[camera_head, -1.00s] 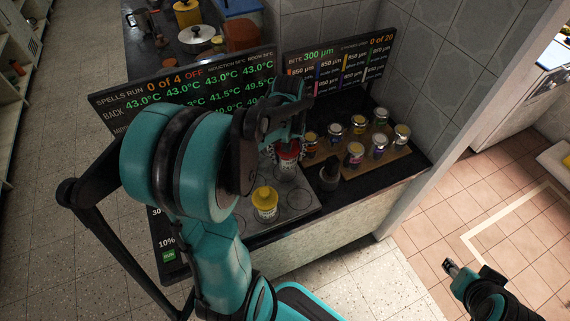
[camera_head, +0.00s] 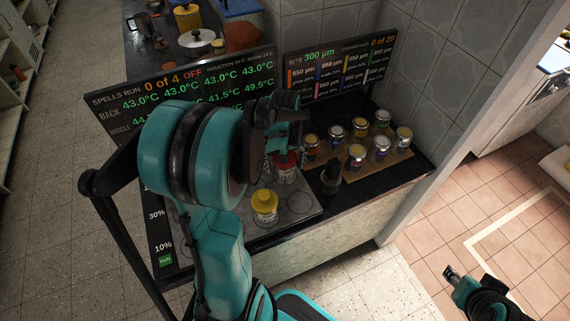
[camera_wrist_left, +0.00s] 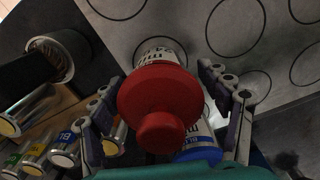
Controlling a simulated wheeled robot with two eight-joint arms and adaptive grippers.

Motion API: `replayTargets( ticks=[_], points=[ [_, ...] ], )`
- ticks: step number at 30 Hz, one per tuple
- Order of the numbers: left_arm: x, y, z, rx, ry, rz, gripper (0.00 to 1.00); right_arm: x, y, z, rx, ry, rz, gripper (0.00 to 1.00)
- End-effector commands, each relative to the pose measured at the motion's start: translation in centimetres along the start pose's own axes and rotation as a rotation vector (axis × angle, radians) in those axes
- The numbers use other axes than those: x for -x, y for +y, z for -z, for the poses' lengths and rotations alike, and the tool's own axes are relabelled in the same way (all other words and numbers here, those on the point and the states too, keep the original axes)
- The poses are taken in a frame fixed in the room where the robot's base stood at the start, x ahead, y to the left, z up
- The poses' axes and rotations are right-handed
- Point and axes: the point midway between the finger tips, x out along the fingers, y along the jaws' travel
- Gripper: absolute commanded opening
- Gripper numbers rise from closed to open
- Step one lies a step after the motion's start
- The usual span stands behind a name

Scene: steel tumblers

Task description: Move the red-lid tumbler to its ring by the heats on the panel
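The red-lid tumbler (camera_head: 287,167) stands on the grey ringed plate (camera_head: 300,203), partly hidden by my left gripper. In the left wrist view its red lid (camera_wrist_left: 158,100) fills the middle, with its base inside a drawn ring. My left gripper (camera_head: 284,138) is above it; in the wrist view its fingers (camera_wrist_left: 165,115) are spread on either side, with gaps beside the lid. A yellow-lid tumbler (camera_head: 264,206) stands nearer the front. A blue-lid tumbler (camera_wrist_left: 200,152) is close beside the red one. The heat panel (camera_head: 200,88) shows green temperatures, partly covered by my arm. My right gripper (camera_head: 452,273) is far from the plate.
Several labelled cans (camera_head: 357,155) stand on a wooden board right of the plate. A dark cylinder (camera_head: 330,177) stands between plate and board. A second panel (camera_head: 340,68) stands behind. Empty rings show on the plate's right side.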

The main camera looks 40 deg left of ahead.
Motion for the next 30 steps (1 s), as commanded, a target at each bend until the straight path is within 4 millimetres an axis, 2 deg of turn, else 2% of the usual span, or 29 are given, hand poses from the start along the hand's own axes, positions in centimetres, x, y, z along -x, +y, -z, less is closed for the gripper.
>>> replayTargets(
  ticks=[8,11,14,24,30],
  points=[
    [0.1,0.0,0.0,0.0,0.0,0.0,0.79,0.1,0.0,0.1,0.0,0.0,0.0,0.4],
    [0.7,0.0,0.0,0.0,0.0,0.0,0.79,0.4,0.0,0.3,0.0,0.0,0.0,0.4],
    [2.3,0.0,0.0,0.0,0.0,0.0,0.79,1.0,0.0,0.7,0.0,0.0,0.0,0.4],
    [9.7,0.0,-0.1,0.0,0.0,0.0,0.79,3.2,0.0,2.3,0.0,0.0,0.0,0.4],
    [12.0,0.0,0.0,0.0,0.0,0.0,0.79,3.8,0.0,2.7,0.0,0.0,0.0,0.4]
  ],
)
